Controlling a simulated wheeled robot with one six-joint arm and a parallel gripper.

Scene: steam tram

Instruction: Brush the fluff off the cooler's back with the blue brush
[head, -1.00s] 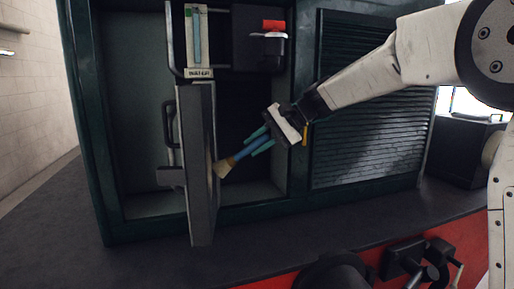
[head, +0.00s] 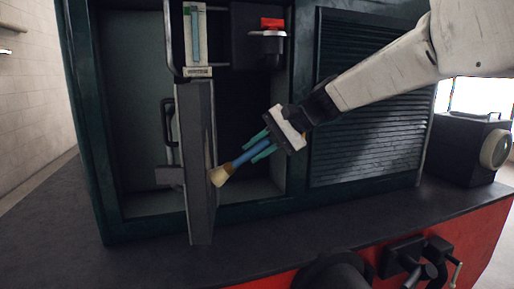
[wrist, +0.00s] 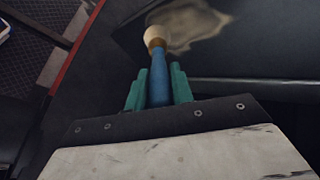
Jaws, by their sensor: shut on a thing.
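My gripper (head: 264,145) has teal fingers and is shut on the blue handle of the blue brush (head: 244,158). In the head view the brush points down and left, its pale bristles (head: 219,176) at the right side of an upright grey panel, which looks like the cooler (head: 199,165). In the wrist view the brush (wrist: 159,88) stretches away from the fingers. Its bristle tip is at the edge of a tan, fuzzy patch that looks like the fluff (wrist: 192,24) on a dark surface. I cannot tell whether the bristles touch it.
The panel stands in an open dark green cabinet (head: 88,140). A gauge with a blue tube (head: 195,38) is above it, and a red-topped fitting (head: 270,28) is at upper right. A louvred panel (head: 366,110) is right of my gripper. A black lamp-like box (head: 462,150) stands far right.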

